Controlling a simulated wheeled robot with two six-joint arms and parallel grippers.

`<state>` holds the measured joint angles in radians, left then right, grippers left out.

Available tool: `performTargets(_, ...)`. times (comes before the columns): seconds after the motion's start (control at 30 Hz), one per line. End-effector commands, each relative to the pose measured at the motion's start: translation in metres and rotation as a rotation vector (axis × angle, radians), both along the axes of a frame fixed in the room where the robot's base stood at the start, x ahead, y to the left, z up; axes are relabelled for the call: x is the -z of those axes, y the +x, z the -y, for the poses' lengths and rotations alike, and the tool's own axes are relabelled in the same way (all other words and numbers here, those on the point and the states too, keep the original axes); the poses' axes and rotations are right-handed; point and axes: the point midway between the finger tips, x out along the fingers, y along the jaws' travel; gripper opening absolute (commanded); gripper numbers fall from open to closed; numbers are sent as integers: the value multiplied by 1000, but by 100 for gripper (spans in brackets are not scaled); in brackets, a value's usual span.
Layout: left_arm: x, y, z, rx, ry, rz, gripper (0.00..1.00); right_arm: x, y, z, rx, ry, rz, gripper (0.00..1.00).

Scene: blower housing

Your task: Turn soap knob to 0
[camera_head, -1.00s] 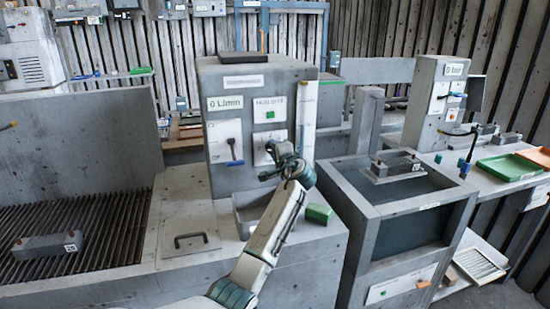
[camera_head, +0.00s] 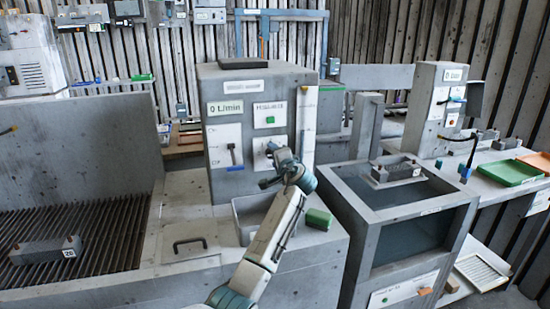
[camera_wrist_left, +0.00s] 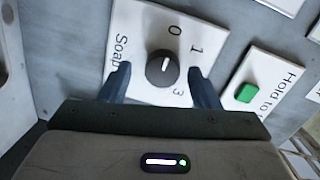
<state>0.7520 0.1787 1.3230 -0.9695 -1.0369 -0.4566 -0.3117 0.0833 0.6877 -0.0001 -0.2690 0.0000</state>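The soap knob (camera_wrist_left: 162,68) is a round dark knob with a white pointer line on a white plate (camera_wrist_left: 140,30) marked Soap, with 0, 1 and 3 visible. My left gripper (camera_wrist_left: 158,72) is open, with one finger on each side of the knob and visible gaps between. In the head view my left gripper (camera_head: 274,154) is at the grey cabinet's front (camera_head: 232,185) and covers the knob. My right gripper is not in view.
A green button (camera_wrist_left: 246,93) sits on a plate right of the knob. A grey basin (camera_head: 240,222) and a green block (camera_head: 319,219) are below. A water tank (camera_head: 420,215) stands to the right.

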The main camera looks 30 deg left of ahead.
Motion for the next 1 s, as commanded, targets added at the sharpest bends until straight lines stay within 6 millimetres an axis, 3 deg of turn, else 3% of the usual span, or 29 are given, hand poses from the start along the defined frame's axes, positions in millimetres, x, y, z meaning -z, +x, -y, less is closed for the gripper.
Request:
performTargets(0.27,-1,-6,9,2,2,4,56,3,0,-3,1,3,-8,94)
performTargets(0.4,-1,-20,30,4,0,4,56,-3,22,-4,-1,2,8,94)
performTargets(0.7,-6,-54,75,3,-1,2,56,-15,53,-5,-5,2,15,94)
performTargets(1.0,-9,-64,88,0,0,0,56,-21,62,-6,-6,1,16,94)
